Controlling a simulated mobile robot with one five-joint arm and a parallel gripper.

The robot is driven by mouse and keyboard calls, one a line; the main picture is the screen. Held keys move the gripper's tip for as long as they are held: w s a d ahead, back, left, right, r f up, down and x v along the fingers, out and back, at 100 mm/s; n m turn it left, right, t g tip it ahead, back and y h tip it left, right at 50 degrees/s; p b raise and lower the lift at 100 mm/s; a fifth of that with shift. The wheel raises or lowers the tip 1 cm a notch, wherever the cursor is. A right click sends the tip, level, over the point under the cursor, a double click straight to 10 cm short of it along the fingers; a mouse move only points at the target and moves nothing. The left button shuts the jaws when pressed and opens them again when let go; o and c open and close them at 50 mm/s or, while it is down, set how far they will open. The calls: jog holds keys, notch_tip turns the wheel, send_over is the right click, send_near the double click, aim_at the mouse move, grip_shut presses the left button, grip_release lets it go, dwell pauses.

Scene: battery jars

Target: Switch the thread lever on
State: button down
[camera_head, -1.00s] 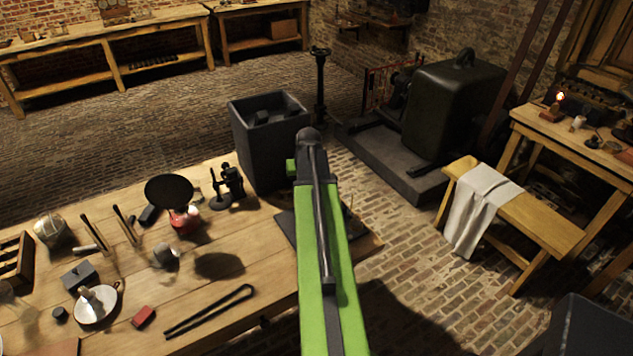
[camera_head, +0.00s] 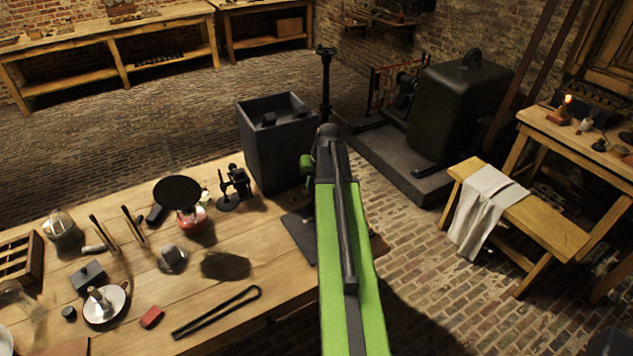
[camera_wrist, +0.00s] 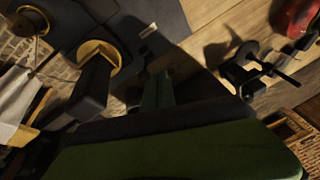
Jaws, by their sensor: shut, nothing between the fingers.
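In the wrist view, a dark plate (camera_wrist: 160,22) carries a thick black bar (camera_wrist: 93,82) with a brass collar at one end. A second brass-ringed round part (camera_wrist: 30,20) is at the upper left. I cannot tell for sure which part is the thread lever or how it is set. My gripper (camera_wrist: 158,88) is shut and empty, close to the plate and right of the bar; contact is unclear.
A grey open bin (camera_head: 277,155) stands beyond the plate. Left on the wooden table (camera_head: 225,305) are a black press-like tool (camera_head: 235,188), a red burner with a black disc (camera_head: 178,192) and tongs (camera_head: 215,313). A bench with a cloth (camera_head: 485,205) stands right; brick floor lies between.

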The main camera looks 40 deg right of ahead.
jog(key=w+a+p+v, duration=0.1)
jog(key=p+v, duration=1.1)
jog(key=shift+w+a+r, duration=0.15)
jog(key=shift+w+r, duration=0.05)
jog(key=shift+r, duration=0.25)
